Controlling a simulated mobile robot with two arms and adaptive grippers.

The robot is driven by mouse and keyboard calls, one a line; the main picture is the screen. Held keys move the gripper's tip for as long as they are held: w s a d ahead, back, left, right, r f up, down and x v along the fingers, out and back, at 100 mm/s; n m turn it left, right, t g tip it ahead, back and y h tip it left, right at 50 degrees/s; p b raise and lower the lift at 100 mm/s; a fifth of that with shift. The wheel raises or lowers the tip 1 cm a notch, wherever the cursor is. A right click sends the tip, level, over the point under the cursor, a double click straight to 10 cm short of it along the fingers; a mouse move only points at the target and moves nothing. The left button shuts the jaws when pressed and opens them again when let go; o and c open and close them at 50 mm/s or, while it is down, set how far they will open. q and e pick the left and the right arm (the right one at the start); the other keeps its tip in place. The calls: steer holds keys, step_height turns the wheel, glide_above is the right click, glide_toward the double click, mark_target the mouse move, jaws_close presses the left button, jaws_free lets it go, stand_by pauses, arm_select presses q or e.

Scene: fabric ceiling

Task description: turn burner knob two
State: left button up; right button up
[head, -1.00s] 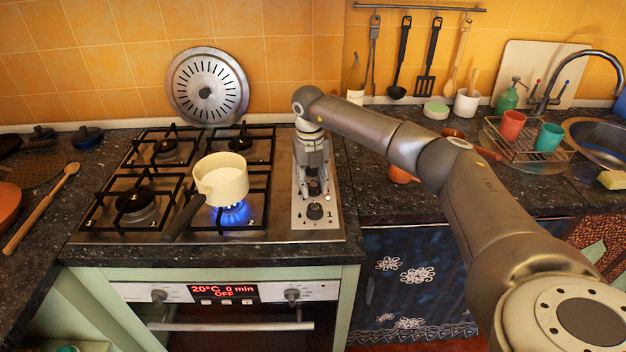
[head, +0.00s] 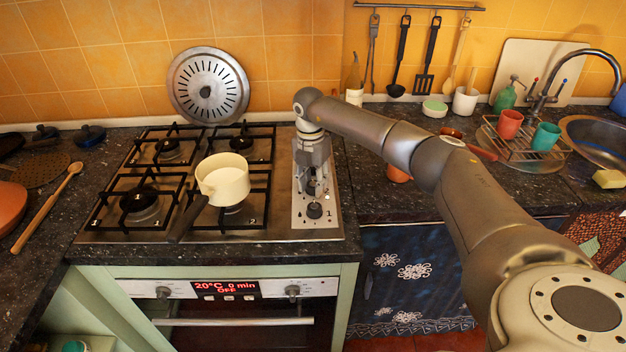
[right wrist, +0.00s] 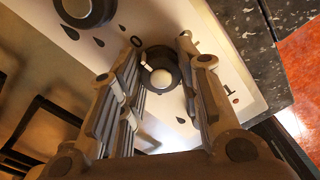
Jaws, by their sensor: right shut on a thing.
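The stove's control panel (head: 302,222) lies right of the burners. My right gripper (head: 312,188) points down at it, shut on a dark round burner knob with a silver middle. In the right wrist view, my gripper's fingers (right wrist: 160,50) stand on both sides of this gripped knob (right wrist: 160,80); its white mark points towards the printed 0. Burner two (head: 235,209), marked 2, shows no flame. A cream saucepan (head: 222,178) stands over it. My left gripper is not in view.
The saucepan's dark handle (head: 188,218) points to the front left. An oven display (head: 226,287) is below. Dark counter (head: 375,190) lies to the right.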

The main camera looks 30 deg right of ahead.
stand_by(0.4)
steer(key=o, duration=1)
steer(key=shift+r, duration=0.15)
steer(key=r, duration=1.1)
steer(key=shift+w+a+r, duration=0.1)
steer(key=shift+w+r, duration=0.15)
steer(key=shift+r, duration=0.1)
